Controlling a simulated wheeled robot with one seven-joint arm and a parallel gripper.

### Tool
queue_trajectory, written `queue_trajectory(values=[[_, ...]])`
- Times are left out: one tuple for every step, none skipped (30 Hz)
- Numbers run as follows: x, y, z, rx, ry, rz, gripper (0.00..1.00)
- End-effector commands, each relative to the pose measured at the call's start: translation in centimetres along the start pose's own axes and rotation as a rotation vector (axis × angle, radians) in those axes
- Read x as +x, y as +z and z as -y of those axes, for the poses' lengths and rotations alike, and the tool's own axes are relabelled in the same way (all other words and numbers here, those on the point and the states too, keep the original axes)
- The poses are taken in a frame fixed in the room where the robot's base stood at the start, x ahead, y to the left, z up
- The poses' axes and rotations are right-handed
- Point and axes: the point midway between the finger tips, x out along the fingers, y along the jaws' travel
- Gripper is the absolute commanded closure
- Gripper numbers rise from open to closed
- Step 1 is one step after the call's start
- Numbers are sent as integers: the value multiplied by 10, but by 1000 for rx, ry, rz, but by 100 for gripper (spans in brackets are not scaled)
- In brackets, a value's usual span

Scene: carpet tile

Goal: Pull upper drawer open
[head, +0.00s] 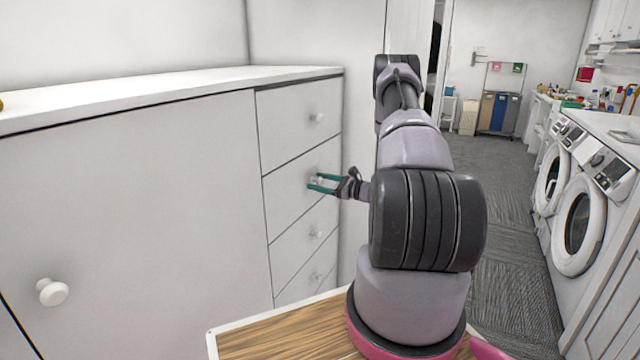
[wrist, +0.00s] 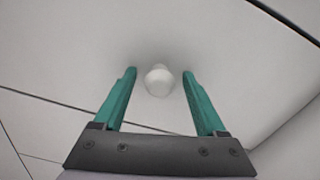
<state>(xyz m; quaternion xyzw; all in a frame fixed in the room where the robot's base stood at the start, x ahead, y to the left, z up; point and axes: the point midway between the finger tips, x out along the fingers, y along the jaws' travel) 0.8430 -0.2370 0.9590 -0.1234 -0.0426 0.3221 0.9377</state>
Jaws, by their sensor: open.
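A white cabinet has a column of several drawers at its right end, and all look closed. The top drawer (head: 290,118) has a round white knob (head: 316,117). The second drawer (head: 285,197) is just below it. My gripper (head: 312,183), with teal fingers, is at the second drawer's front, around the height of its knob. In the wrist view my gripper (wrist: 159,73) is open, with a white knob (wrist: 158,82) between its two fingers. The fingers stand apart from the knob on both sides. Whether the fingertips touch the drawer front is unclear.
Lower drawers with knobs (head: 316,234) continue beneath. A wide cabinet door (head: 140,220) with its own knob (head: 52,292) is to the left. Washing machines (head: 580,220) line the right side. The carpeted aisle (head: 505,240) between is clear.

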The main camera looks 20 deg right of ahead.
Motion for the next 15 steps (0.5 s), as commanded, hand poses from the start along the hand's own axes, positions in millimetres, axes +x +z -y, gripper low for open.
queue_trajectory(values=[[0, 0, 0, 0, 0, 0, 26], [0, 0, 0, 0, 0, 0, 26], [0, 0, 0, 0, 0, 0, 26], [0, 0, 0, 0, 0, 0, 26], [0, 0, 0, 0, 0, 0, 38], [0, 0, 0, 0, 0, 0, 53], [0, 0, 0, 0, 0, 0, 65], [0, 0, 0, 0, 0, 0, 76], [0, 0, 0, 0, 0, 0, 92], [0, 0, 0, 0, 0, 0, 100], [0, 0, 0, 0, 0, 0, 100], [0, 0, 0, 0, 0, 0, 100], [0, 0, 0, 0, 0, 0, 100], [0, 0, 0, 0, 0, 0, 100], [0, 0, 0, 0, 0, 0, 100]])
